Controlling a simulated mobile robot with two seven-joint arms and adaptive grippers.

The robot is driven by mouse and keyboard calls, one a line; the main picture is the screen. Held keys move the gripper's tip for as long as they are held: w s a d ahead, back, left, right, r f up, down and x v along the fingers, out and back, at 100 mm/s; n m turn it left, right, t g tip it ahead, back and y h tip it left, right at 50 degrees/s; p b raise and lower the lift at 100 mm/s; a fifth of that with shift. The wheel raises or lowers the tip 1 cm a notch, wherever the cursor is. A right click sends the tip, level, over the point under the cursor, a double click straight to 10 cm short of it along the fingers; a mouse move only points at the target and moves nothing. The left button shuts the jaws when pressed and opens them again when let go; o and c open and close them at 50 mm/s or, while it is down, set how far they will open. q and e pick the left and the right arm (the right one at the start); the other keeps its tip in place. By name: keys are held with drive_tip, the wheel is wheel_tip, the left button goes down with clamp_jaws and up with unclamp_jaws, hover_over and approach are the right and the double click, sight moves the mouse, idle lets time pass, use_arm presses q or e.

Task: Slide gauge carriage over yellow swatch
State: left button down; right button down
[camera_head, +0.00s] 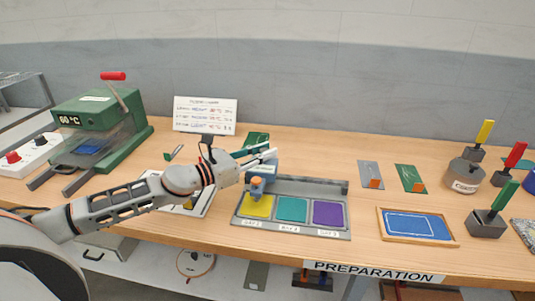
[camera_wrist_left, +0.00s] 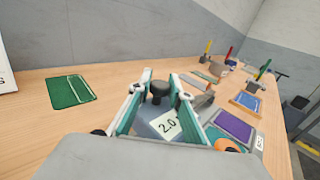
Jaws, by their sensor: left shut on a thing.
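The gauge carriage (camera_head: 264,170) is a blue-grey block on the rail at the back of a grey tray (camera_head: 340,236). Its orange-and-blue tip hangs at the upper edge of the yellow swatch (camera_head: 258,207), the leftmost of three. My left gripper (camera_head: 268,155) is at the carriage's top. In the left wrist view the fingers of my left gripper (camera_wrist_left: 160,100) are shut around the dark knob (camera_wrist_left: 160,90) of the carriage, which bears a "2.0" label (camera_wrist_left: 167,124). The yellow swatch is hidden there. My right gripper is not in view.
A teal swatch (camera_head: 292,210) and a purple swatch (camera_head: 329,214) lie to the right in the tray. A green press (camera_head: 100,125) stands at the left. A blue framed screen (camera_head: 416,225) and stamps (camera_head: 487,222) are at the right. My left forearm crosses a white board.

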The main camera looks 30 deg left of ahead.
use_arm(q)
drive_tip(key=shift+a, duration=0.2)
drive_tip(key=c, duration=1.9)
unclamp_jaws()
drive_tip(key=shift+a, duration=0.1)
drive_tip(key=shift+s, duration=0.1)
drive_tip(key=shift+v, duration=5.95)
